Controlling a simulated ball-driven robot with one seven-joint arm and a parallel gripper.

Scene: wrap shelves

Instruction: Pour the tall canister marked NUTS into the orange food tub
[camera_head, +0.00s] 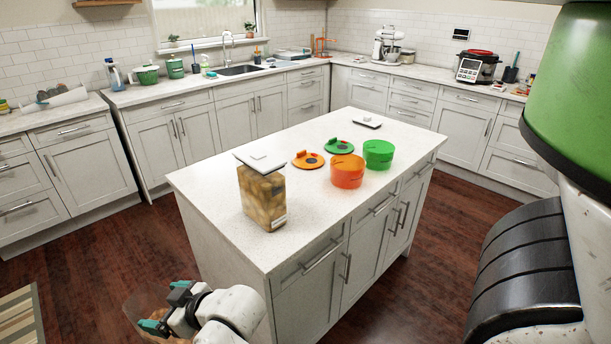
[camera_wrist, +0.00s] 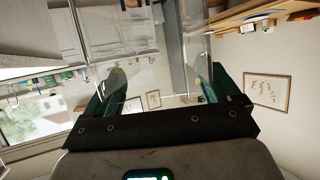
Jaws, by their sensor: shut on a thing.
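My gripper (camera_head: 168,312) is at the lower left of the head view, off the near left side of the island. It is shut on a clear see-through container (camera_head: 138,303), which also shows between the teal fingers (camera_wrist: 160,95) in the wrist view. No contents or marking can be made out on it. A clear canister (camera_head: 262,197) of brown chunks stands upright on the island, with a white lid and a small label too small to read. The orange food tub (camera_head: 347,173) stands further right on the island, its inside hard to see.
A green tub (camera_head: 379,153) stands right behind the orange tub. An orange lid (camera_head: 308,160), a green lid (camera_head: 339,146) and a flat white lid (camera_head: 367,122) lie on the island (camera_head: 225,175). Cabinets line the walls, with floor between.

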